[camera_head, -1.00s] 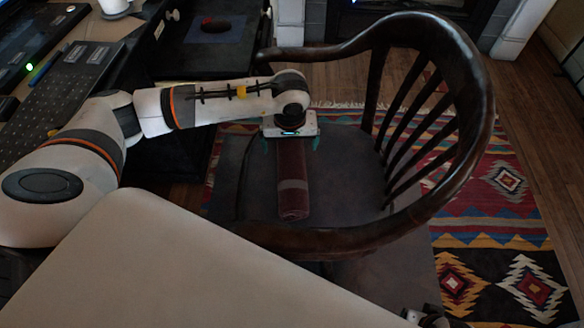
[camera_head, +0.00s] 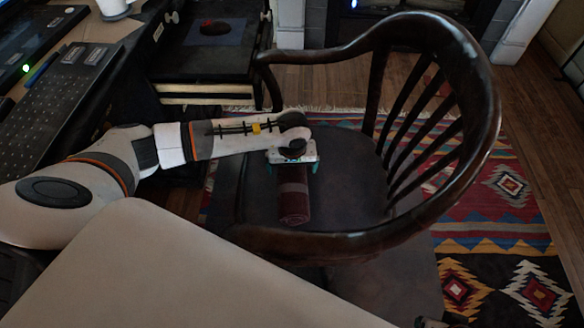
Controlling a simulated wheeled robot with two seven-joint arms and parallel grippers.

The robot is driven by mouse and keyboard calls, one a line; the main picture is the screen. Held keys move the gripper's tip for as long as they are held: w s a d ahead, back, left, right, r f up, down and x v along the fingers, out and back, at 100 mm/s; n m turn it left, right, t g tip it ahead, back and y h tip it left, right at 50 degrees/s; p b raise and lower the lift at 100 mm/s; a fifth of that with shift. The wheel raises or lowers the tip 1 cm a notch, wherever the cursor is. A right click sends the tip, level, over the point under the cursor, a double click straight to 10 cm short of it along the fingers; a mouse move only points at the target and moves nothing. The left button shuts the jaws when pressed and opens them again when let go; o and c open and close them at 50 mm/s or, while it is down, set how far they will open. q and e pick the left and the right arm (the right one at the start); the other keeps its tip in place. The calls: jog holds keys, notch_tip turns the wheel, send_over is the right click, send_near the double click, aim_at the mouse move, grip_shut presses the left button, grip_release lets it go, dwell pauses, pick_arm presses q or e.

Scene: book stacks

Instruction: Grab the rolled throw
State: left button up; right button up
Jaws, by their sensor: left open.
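The rolled throw (camera_head: 294,203) is a dark red roll with a paler band, lying on the seat of the wooden chair (camera_head: 478,85). Its near end faces me, and its far part is hidden under my left gripper. My left gripper (camera_head: 294,168) is over the far part of the roll, pointing down, with its teal fingers open on either side of it. I cannot tell whether the fingers touch the throw. My right gripper is not clearly visible; only a small dark bit shows at the bottom edge.
The chair's curved back and spindles rise around the right and near sides of the seat. A desk with a keyboard (camera_head: 68,105) stands at the left, with an open drawer (camera_head: 205,62) beside it. A patterned rug (camera_head: 490,222) lies under the chair.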

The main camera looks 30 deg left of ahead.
pick_arm(q)
jog(key=shift+c, duration=0.2)
jog(key=shift+r, duration=0.1)
jog(key=c, duration=1.1)
